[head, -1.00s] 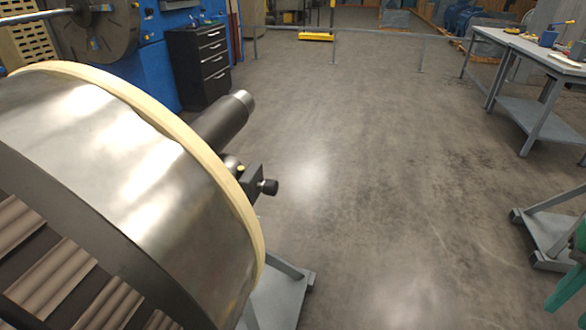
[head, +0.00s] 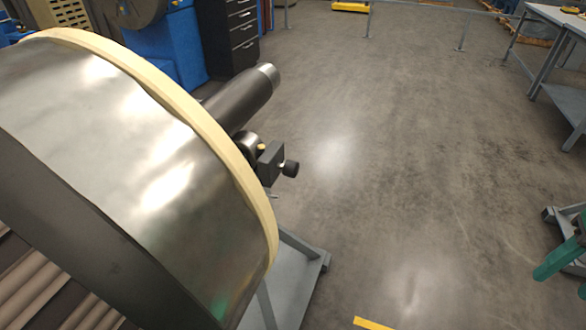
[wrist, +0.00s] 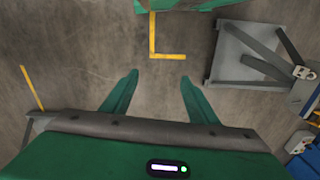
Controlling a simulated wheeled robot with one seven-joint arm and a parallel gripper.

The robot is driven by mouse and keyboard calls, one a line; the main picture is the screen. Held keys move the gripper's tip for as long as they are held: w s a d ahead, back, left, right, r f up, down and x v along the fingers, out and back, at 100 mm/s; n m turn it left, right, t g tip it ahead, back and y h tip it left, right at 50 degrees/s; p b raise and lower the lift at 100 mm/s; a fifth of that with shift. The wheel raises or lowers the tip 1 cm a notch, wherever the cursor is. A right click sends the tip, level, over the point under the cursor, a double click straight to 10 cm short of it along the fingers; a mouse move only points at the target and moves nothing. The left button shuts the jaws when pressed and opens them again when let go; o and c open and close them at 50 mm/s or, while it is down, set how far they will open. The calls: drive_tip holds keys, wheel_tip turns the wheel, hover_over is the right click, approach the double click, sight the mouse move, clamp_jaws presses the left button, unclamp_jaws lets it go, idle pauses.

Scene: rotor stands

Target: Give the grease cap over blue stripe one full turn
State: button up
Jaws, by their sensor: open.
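A large metal rotor (head: 130,140) with a cream rim fills the left of the head view. Its dark shaft (head: 240,100) points to the upper right. Below the shaft is a dark block (head: 270,160) with a black knob (head: 291,168). A small brass-coloured piece (head: 261,147) sits beside the block. I cannot tell whether any of these is the grease cap, and no blue stripe shows near them. My gripper (wrist: 158,77) is open and empty above bare floor in the wrist view. Green parts, probably of my gripper, show at the right edge of the head view, well apart from the rotor.
A grey stand (head: 285,285) is under the rotor. A dark drawer cabinet (head: 230,35) stands behind it. Grey workbenches (head: 565,55) stand at the upper right. The middle floor is clear. A grey stand base (wrist: 250,60) and yellow floor lines (wrist: 153,40) show in the wrist view.

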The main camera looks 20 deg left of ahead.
drive_tip(key=w+a+f+n+y, duration=0.2)
drive_tip(key=w+a+f+n, duration=0.3)
drive_tip(key=w+a, duration=0.3)
drive_tip(key=n+y, duration=0.5)
drive_tip(key=y, duration=1)
approach(297, 170)
drive_tip(key=a, duration=0.1)
drive_tip(key=shift+t, duration=0.4)
drive_tip(key=a, duration=1)
drive_tip(key=shift+w+a+f, duration=0.2)
drive_tip(key=shift+w+f, duration=0.05)
drive_tip(key=shift+f, duration=0.05)
drive_tip(key=c, duration=1)
